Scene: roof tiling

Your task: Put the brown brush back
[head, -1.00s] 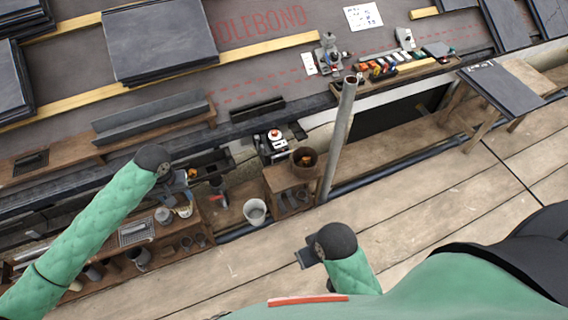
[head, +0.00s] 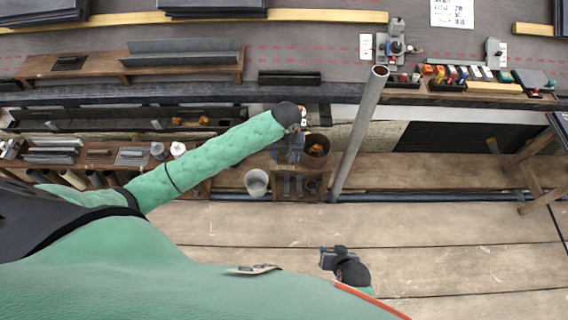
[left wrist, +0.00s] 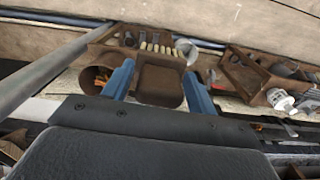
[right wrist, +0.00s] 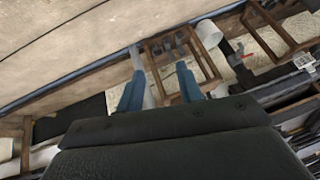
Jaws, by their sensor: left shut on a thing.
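My left gripper (head: 288,160) is over the small wooden stand (head: 312,194), beside the brown bucket (head: 316,146). In the left wrist view its two blue fingers (left wrist: 158,88) are apart, with a brown rounded block, which looks like the brown brush (left wrist: 160,84), between them. A row of cream tufts (left wrist: 155,48) shows just beyond the block; I cannot tell for sure whether they are its bristles. In the head view the gripper hides most of the brush. My right gripper (head: 326,259) is open and empty above the plank floor; its separated fingers show in the right wrist view (right wrist: 158,88).
A white bucket (head: 256,182) stands left of the stand. A slanted grey pole (head: 358,135) rises close on the right. Shelves with cups and tools (head: 130,155) lie to the left. The plank floor (head: 450,235) in front is clear.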

